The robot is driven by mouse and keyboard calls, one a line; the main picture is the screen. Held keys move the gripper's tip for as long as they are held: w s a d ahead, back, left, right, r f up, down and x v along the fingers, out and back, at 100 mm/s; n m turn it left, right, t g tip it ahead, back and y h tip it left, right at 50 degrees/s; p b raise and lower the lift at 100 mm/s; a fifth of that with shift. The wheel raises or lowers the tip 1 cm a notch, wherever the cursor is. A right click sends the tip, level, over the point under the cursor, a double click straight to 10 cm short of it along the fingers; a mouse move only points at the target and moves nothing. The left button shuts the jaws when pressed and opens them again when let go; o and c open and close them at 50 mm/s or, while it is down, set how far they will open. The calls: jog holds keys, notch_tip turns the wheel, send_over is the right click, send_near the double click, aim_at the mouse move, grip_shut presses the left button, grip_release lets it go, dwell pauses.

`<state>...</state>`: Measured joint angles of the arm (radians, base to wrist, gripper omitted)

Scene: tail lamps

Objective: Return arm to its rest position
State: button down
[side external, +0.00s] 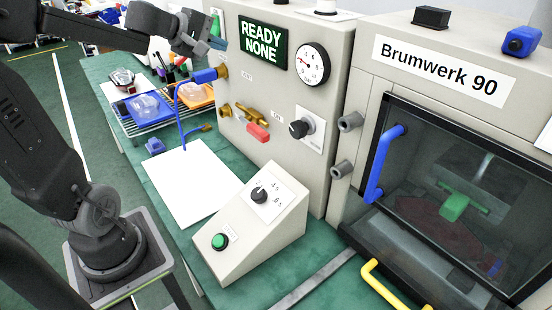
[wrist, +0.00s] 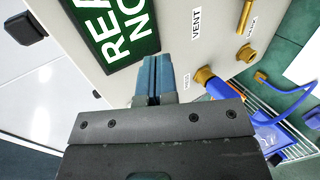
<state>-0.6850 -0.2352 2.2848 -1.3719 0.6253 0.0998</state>
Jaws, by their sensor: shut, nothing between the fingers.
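My gripper (side external: 217,43) is at the upper left of the side external view, in front of the beige test cabinet (side external: 232,100). In the wrist view its two blue fingertips (wrist: 153,62) are together with nothing between them. They point at the cabinet face, beside the green display (side external: 263,44), which reads "READY NONE". I cannot tell the exact gap between the fingertips and the cabinet. My gripper is above the blue hose connector (side external: 205,76) at the brass port.
A wire rack (side external: 150,124) with lamps stands on the green bench at left. The sloped control box (side external: 250,222) and the Brumwerk 90 chamber (side external: 440,85) stand to the right.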

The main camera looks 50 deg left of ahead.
jog(key=s+d+f+m+g+h, duration=0.25)
jog(key=d+m, duration=0.45)
jog(key=d, duration=0.5)
jog(key=s+d+f+m+g+y, duration=0.1)
jog(key=s+d+f+m+g, duration=0.1)
jog(key=s, duration=0.5)
jog(key=s+d+f+m+g+y, duration=0.2)
jog(key=s+d+f+m, duration=0.2)
jog(key=s+d+m, duration=0.3)
jog(key=shift+m, duration=1.1)
jog(key=c, duration=1.8)
grip_release()
